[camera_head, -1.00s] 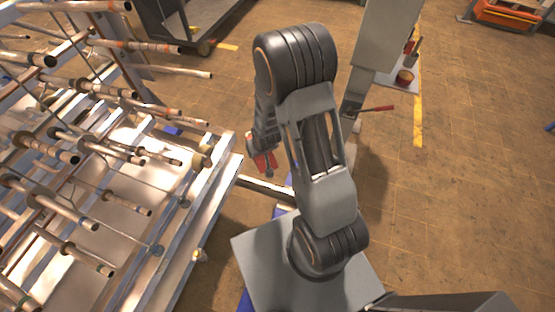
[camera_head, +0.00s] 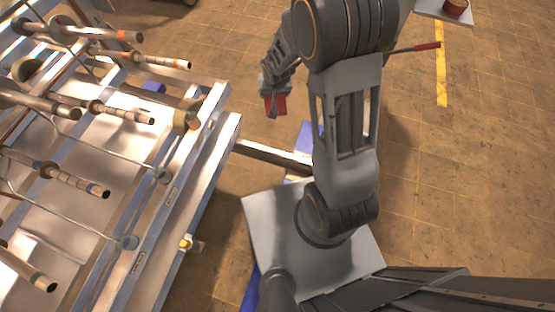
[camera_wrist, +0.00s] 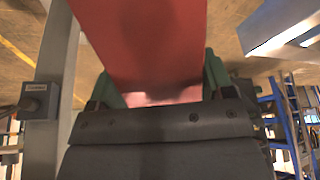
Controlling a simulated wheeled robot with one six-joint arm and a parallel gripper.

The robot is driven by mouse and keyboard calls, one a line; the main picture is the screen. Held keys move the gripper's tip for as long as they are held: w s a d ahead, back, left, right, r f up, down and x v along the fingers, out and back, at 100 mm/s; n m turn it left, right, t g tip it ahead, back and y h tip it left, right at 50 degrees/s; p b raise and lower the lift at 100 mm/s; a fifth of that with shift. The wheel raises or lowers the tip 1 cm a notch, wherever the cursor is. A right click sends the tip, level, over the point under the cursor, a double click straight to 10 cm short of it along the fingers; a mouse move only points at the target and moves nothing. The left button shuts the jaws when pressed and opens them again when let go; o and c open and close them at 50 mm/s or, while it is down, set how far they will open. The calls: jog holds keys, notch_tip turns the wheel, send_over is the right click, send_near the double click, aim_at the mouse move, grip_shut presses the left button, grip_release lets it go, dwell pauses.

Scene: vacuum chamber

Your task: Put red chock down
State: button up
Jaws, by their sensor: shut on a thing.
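The red chock (camera_head: 275,105) shows in the head view at the end of my arm, left of the upper arm. My gripper (camera_head: 270,90) is shut on it and holds it above the floor, to the right of the metal frame. In the wrist view the red chock (camera_wrist: 145,40) fills the top middle, between the two green-grey fingers of my gripper (camera_wrist: 160,90). Its far end is out of that view.
A metal frame (camera_head: 205,150) with several rods sticking out stands at the left, close to my arm. A small shelf with a red pot (camera_head: 455,8) is at the upper right. Tiled floor (camera_head: 480,180) on the right is clear, with a yellow line (camera_head: 441,70).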

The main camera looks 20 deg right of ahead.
notch_tip(320, 180, down, 9)
jog(key=w+m+h+b, duration=0.1)
jog(key=w+b, duration=0.1)
jog(key=b, duration=0.9)
jog(key=s+d+f+m+g+h, duration=0.1)
jog(key=s+d+f+m+g, duration=0.15)
jog(key=s+m, duration=0.8)
jog(key=s+d+f+m+g+h, duration=0.2)
jog(key=s+d+m+g, duration=0.15)
jog(key=s+m, duration=0.75)
jog(key=g+b, duration=0.1)
jog(key=b, duration=0.2)
send_over(284, 152)
jog(key=shift+m+y, duration=0.3)
jog(key=shift+m, duration=0.05)
jog(key=f, duration=0.9)
jog(key=shift+w+a, duration=0.2)
jog(key=shift+a, duration=0.2)
jog(key=shift+w+a+f+b, duration=0.15)
jog(key=shift+f+b, duration=0.1)
jog(key=shift+f, duration=0.7)
jog(key=shift+w+d+f+b, duration=0.1)
jog(key=shift+w+f+b, duration=0.1)
jog(key=shift+f, duration=0.75)
jog(key=shift+f, duration=0.2)
jog(key=o, duration=1.3)
jog(key=shift+s+r, duration=0.1)
